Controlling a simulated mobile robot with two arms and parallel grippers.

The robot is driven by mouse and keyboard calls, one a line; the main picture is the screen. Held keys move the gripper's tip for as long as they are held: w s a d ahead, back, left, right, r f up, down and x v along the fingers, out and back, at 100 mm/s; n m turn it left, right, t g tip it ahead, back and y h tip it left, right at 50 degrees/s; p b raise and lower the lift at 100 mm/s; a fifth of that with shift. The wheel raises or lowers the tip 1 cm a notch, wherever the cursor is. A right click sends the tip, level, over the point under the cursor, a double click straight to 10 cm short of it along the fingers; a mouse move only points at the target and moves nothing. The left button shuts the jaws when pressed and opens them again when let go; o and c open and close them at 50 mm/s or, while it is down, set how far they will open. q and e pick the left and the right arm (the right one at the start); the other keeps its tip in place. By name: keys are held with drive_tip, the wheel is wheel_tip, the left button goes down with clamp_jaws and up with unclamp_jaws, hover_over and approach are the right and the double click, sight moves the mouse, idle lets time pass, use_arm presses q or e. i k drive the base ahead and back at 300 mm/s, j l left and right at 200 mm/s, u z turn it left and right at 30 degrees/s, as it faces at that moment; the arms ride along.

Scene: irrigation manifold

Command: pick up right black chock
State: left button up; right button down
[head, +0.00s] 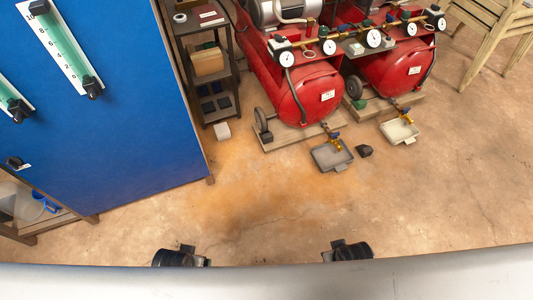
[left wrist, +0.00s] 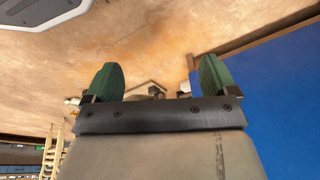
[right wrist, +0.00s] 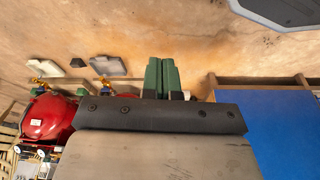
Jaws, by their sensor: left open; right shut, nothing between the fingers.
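A small black chock (head: 365,151) lies on the floor between two drip trays, in front of the red compressors. It also shows as a small dark block in the right wrist view (right wrist: 77,62). A dark shape (head: 267,137) by the left compressor's wheel may be another chock; I cannot tell. My right gripper (right wrist: 162,72) is shut with its green fingers together and empty, well apart from the chock. My left gripper (left wrist: 160,77) is open and empty, with its green fingers wide apart. In the head view only dark wrist parts show at the bottom edge.
A grey tray (head: 331,155) and a pale tray (head: 399,131) flank the chock under brass valves. Red compressors (head: 308,95) stand behind on wooden boards. A blue panel (head: 110,130) and a dark shelf (head: 213,90) are at left. The floor in front is clear.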

sight(364, 151)
drive_tip(key=z, duration=1.1)
drive_tip(key=i+l+u, duration=0.1)
drive_tip(key=u, duration=0.3)
drive_tip(key=i+l+u, duration=0.15)
drive_tip(key=u, duration=0.3)
drive_tip(key=i+l+u, duration=0.15)
drive_tip(key=u, duration=0.25)
